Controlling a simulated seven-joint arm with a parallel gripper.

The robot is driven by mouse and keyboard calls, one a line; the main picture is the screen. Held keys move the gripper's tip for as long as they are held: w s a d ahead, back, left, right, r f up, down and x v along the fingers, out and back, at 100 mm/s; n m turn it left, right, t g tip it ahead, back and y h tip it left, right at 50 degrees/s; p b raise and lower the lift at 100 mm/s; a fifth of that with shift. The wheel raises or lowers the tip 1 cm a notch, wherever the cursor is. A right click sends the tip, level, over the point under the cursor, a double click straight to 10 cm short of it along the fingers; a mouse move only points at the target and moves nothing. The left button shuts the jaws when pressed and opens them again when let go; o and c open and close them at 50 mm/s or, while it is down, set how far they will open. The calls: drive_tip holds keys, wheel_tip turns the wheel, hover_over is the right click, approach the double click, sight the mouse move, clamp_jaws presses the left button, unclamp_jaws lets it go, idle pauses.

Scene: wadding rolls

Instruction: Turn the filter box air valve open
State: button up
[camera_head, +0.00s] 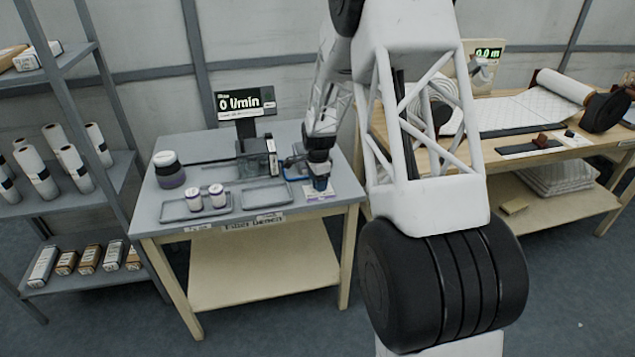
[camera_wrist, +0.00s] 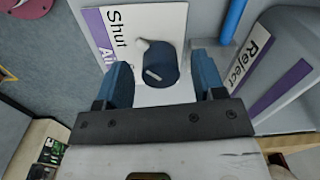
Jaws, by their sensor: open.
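The air valve knob (camera_wrist: 157,64) is a dark blue round knob with a light pointer line. It sits on a white plate (camera_wrist: 178,18) marked "Shut" and "Ai…", the rest of the lettering being cut off. My gripper (camera_wrist: 164,80) is open in the wrist view, with one blue finger on each side of the knob and a gap to each side. In the head view my gripper (camera_head: 320,184) is above the right end of the grey table, over a white label plate (camera_head: 318,196), and it hides the knob there.
A "Reject" bin (camera_wrist: 285,70) stands close at right in the wrist view, with a blue tube (camera_wrist: 232,20) nearby. On the table (camera_head: 170,233) are trays (camera_head: 265,196), two small rolls (camera_head: 206,197), a jar (camera_head: 169,172) and a display reading 0 l/min (camera_head: 246,103).

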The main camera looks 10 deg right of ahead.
drive_tip(key=shift+f, duration=0.35)
drive_tip(key=c, duration=0.9)
idle(0.3)
